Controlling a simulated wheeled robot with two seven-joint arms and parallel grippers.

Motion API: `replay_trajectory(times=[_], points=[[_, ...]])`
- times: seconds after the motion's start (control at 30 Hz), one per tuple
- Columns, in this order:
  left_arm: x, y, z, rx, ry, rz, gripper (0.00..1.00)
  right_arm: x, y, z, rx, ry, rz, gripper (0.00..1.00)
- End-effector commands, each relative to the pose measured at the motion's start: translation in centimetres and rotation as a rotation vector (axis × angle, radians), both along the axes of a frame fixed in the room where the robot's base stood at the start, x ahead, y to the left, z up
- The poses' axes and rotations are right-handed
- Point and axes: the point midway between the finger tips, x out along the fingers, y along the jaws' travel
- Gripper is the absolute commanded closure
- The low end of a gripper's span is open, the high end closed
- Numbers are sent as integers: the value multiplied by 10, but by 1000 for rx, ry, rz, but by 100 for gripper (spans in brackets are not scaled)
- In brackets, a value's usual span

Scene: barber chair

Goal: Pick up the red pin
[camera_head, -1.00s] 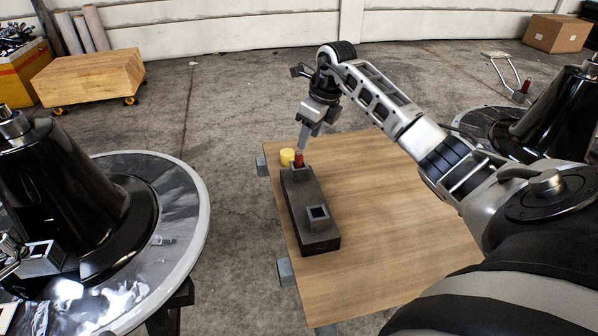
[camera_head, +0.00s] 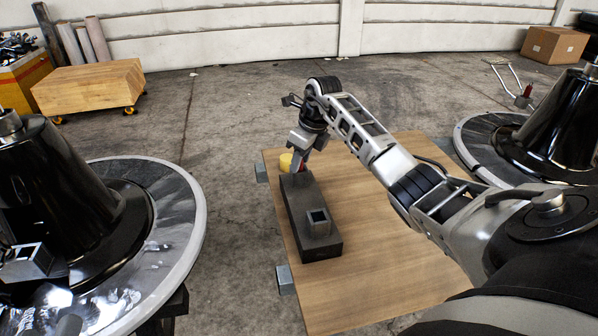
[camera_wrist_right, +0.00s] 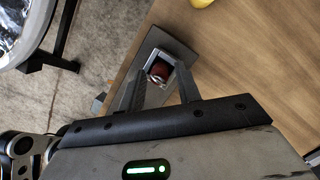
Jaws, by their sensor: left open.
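The red pin (camera_head: 302,167) sits in a square socket at the far end of a long dark grey block (camera_head: 320,243) on the wooden board. The head view shows only a sliver of it. In the right wrist view the red pin (camera_wrist_right: 160,71) shows inside the socket rim. My right gripper (camera_head: 299,166) is lowered over the far end of the block. Its fingers (camera_wrist_right: 159,78) stand apart on either side of the socket and pin; contact with the pin cannot be made out. I cannot make out my left gripper in either view.
A yellow round object (camera_head: 286,162) stands just beside the block's far end. A second square socket (camera_head: 318,222) on the block looks empty. Black chair bases stand left (camera_head: 70,200) and right (camera_head: 553,125). The wooden board (camera_head: 390,260) is clear to the block's right.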

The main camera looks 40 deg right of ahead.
Motion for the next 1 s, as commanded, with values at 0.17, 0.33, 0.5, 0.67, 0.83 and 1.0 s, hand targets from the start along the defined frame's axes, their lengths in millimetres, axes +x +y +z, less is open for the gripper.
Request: replay_trajectory(times=[0.17, 0.33, 0.5, 0.67, 0.83, 1.0], points=[[0, 0, -1, 1, 2, 0, 50, 0, 0, 0, 0, 0, 0, 100], [0, 0, -1, 1, 2, 0, 50, 0, 0, 1, -1, -1, 0, 100], [-1, -1, 2, -7, 24, -9, 50, 0, -1, 12, -2, -3, -1, 100], [-13, -4, -17, -27, 182, -20, 50, 1, -1, 44, -4, -5, 0, 100], [-12, -1, -21, 47, 190, -5, 50, 1, -1, 77, -3, -4, 0, 100], [-12, 2, -24, 102, 198, 6, 50, 0, 0, 101, -2, -2, 0, 100]])
